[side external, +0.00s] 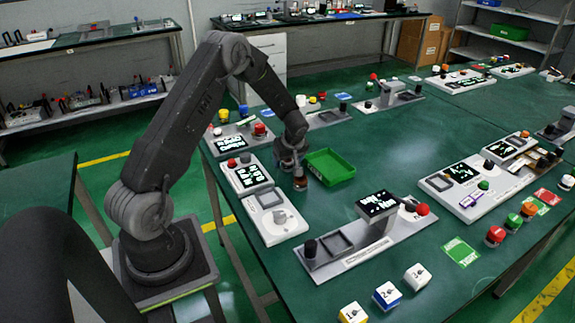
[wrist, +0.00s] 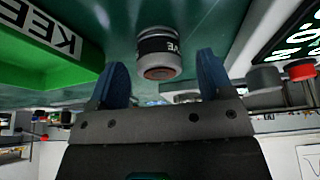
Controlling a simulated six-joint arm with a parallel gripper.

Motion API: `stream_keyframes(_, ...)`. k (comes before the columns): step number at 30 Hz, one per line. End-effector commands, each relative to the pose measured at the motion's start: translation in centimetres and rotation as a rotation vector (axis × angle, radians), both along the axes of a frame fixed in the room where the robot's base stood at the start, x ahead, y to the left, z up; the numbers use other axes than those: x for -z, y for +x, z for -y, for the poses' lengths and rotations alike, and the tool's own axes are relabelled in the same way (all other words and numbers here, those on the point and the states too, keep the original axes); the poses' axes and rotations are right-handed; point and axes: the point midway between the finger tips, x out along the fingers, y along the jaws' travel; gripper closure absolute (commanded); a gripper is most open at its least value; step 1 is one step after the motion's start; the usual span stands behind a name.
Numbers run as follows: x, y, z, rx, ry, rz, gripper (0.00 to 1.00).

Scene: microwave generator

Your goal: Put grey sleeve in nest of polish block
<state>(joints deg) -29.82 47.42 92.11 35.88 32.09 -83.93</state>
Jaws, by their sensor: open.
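In the wrist view a short grey cylinder (wrist: 158,50), which looks like the grey sleeve, has a black band with part of a word ending in "VE" and a reddish-brown end. It lies just beyond and between my two blue fingertips, apart from both. My gripper (wrist: 160,68) is open and empty. In the side view my gripper (side external: 293,172) points down, low over the table beside the green tray, and largely hides the cylinder. I cannot tell which block is the polish block.
The green tray (side external: 331,166) is just right of my gripper; it also shows in the wrist view (wrist: 45,60). A long white block with a tilted display (side external: 378,205) stands in front. Loose labelled cubes (side external: 387,295) lie near the front edge. The table's middle is clear.

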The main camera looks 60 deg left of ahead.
Motion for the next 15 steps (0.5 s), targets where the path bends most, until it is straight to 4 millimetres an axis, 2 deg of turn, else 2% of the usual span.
stream_keyframes(3, -0.02, 0.0, 0.01, 0.0, 0.0, 0.0, 0.26)
stream_keyframes(15, -0.04, -0.02, 0.04, 0.0, 0.0, -0.001, 0.65)
